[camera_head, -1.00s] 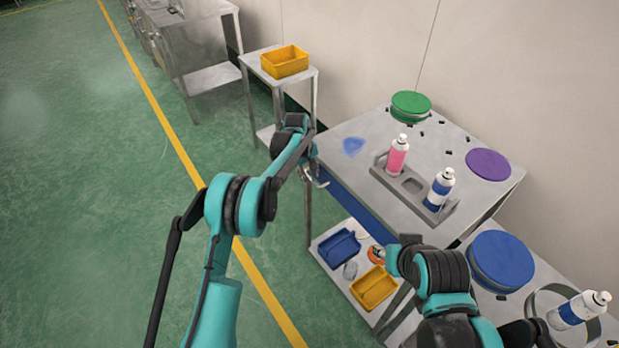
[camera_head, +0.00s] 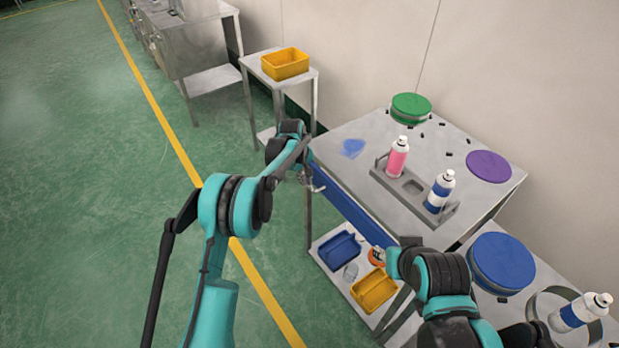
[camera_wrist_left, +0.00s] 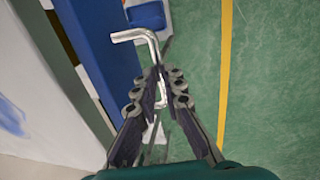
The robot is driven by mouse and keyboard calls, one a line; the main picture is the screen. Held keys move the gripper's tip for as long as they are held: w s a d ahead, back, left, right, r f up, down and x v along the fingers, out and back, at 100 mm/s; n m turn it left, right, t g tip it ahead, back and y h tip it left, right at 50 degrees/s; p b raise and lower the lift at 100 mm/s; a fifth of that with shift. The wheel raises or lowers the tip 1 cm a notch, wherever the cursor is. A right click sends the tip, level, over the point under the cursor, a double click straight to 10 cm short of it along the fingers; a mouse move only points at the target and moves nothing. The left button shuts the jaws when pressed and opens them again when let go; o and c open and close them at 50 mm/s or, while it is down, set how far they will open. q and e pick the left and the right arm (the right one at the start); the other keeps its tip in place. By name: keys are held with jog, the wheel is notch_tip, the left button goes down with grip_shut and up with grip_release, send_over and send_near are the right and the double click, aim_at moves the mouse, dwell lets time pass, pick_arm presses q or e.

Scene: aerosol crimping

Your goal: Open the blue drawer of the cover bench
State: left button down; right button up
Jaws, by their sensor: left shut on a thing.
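The cover bench (camera_head: 440,155) is a grey metal table on the right. The blue drawer (camera_head: 352,212) is under its top, and its long blue front faces left; in the left wrist view it is the blue panel (camera_wrist_left: 103,48). A bent metal handle (camera_wrist_left: 145,38) stands out from the front. My left gripper (camera_head: 314,181) is at the far end of the front. In the left wrist view my left gripper (camera_wrist_left: 157,78) has its fingers closed around the handle bar. I cannot tell how far the drawer stands out. My right gripper is not clearly visible.
On the bench stand a grey holder (camera_head: 412,187) with pink and blue-white cans, a green lid (camera_head: 411,106) and a purple lid (camera_head: 489,166). Blue and yellow bins (camera_head: 374,290) sit on the lower shelf. Green floor left of the bench is free.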

pick_arm(q)
jog(key=s+a, duration=1.3)
jog(key=a, duration=0.5)
jog(key=shift+s+a+b, duration=0.2)
jog(key=shift+a+b, duration=0.05)
jog(key=shift+b, duration=0.15)
jog(key=c, duration=1.6)
grip_release()
jog(key=shift+r, duration=0.1)
notch_tip(320, 180, up, 12)
jog(key=s+a, duration=0.1)
jog(key=shift+s+a+f, duration=0.15)
jog(key=shift+a+f, duration=0.05)
jog(key=shift+a, duration=0.15)
